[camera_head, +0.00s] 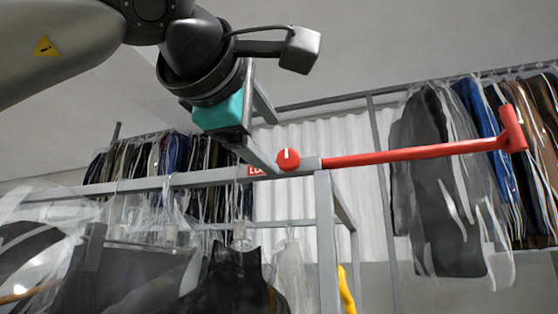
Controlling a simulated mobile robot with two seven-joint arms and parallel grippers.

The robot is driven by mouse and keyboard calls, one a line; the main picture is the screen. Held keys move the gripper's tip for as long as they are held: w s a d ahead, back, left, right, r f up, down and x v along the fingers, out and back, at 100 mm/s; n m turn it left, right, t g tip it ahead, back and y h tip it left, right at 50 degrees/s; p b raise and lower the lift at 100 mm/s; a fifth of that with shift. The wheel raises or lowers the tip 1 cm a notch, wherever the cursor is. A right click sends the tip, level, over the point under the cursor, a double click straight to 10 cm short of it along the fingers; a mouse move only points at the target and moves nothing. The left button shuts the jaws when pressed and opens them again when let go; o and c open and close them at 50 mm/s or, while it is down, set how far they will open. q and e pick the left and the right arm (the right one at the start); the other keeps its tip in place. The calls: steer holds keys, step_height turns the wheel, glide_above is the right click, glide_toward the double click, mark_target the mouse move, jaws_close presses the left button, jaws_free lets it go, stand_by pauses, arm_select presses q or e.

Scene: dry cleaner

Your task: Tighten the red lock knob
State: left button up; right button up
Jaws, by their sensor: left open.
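The red lock knob (288,160) is a round red disc with a white line that stands nearly upright. It sits on the grey rail, beside a red label (257,170) whose lettering is partly covered. A red bar (410,155) with a T-shaped end extends right from the rail just past the knob. My left gripper (268,142) reaches down from above, with its finger tips just left of the knob. It is open and holds nothing. Whether a finger touches the knob cannot be told. My right gripper is not in view.
A grey rail (130,185) and post (327,245) form a frame below the gripper. Bagged dark garments (130,275) hang at the lower left. More bagged clothes (450,190) hang on the right. A white corrugated panel (345,150) stands behind.

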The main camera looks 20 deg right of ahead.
arm_select(q)
steer(key=b+v, duration=0.1)
steer(key=v, duration=0.8)
steer(key=shift+b, duration=0.4)
steer(key=shift+s+a, duration=0.1)
